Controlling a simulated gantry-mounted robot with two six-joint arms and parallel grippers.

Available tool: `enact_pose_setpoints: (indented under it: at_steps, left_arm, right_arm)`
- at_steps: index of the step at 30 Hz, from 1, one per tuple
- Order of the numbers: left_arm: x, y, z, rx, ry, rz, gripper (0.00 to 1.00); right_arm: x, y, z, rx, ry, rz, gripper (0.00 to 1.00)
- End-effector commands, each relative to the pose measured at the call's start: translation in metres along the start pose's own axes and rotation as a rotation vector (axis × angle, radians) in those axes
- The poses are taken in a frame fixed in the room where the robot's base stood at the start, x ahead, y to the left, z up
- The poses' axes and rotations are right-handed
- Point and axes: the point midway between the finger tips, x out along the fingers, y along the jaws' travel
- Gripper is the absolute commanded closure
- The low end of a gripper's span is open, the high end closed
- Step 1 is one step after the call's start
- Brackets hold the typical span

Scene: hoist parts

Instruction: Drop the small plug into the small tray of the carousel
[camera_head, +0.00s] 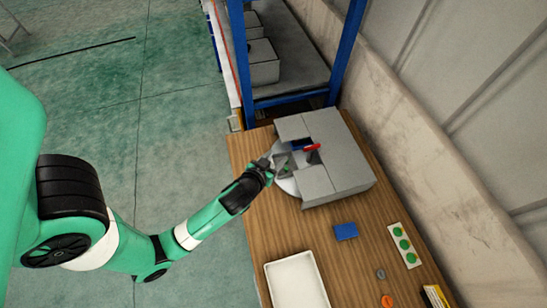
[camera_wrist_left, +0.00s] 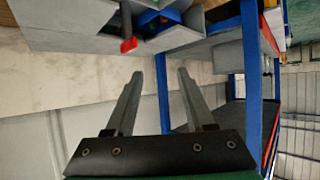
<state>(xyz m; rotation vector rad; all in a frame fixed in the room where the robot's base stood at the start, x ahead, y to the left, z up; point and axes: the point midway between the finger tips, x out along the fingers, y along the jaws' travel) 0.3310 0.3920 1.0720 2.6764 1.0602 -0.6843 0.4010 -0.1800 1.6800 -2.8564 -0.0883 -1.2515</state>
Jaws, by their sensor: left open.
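The carousel (camera_head: 345,155) is a grey housing on the wooden table with an opening on its left side. A light round plate (camera_head: 289,186) with compartments shows there. A red handle-like part (camera_head: 312,147) sticks out by a blue compartment; the red part (camera_wrist_left: 129,45) also shows in the left wrist view, at the top. My left gripper (camera_head: 272,153) is at the opening's left edge in the head view. In the wrist view its two fingers (camera_wrist_left: 160,80) are apart with nothing between them. A small green spot shows inside the carousel; I cannot tell whether it is the plug.
A white tray (camera_head: 272,285), a blue block (camera_head: 345,231) and a white plate with green discs (camera_head: 393,231) lie nearer on the table. A grey ring, an orange ring (camera_head: 387,301) and a yellow-black box (camera_head: 435,296) are at right. A blue-framed shelf (camera_head: 347,50) stands behind.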

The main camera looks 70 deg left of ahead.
Motion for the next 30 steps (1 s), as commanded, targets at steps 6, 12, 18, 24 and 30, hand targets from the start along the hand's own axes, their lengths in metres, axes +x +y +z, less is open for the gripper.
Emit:
enact_pose_setpoints:
  at_steps: [6,12,18,24,30]
  left_arm:
    - [-0.018,0.0,0.0,-0.001,0.0,0.0,0.46]
    - [-0.017,0.0,0.0,-0.001,0.0,-0.001,0.46]
    - [-0.017,0.0,0.0,-0.001,0.0,0.0,0.46]
    - [-0.017,0.0,0.0,-0.001,0.0,0.0,0.46]
    - [-0.014,0.024,-0.029,-0.011,0.056,0.045,0.46]
  right_arm:
    - [0.001,0.0,-0.001,0.0,0.0,0.0,1.0]
    - [0.001,0.0,-0.001,0.0,0.0,0.0,1.0]
    - [0.001,0.0,-0.001,0.0,0.0,0.0,1.0]
    - [0.001,0.0,-0.001,0.0,0.0,0.0,1.0]
    - [0.001,0.0,-0.001,0.0,0.0,0.0,1.0]
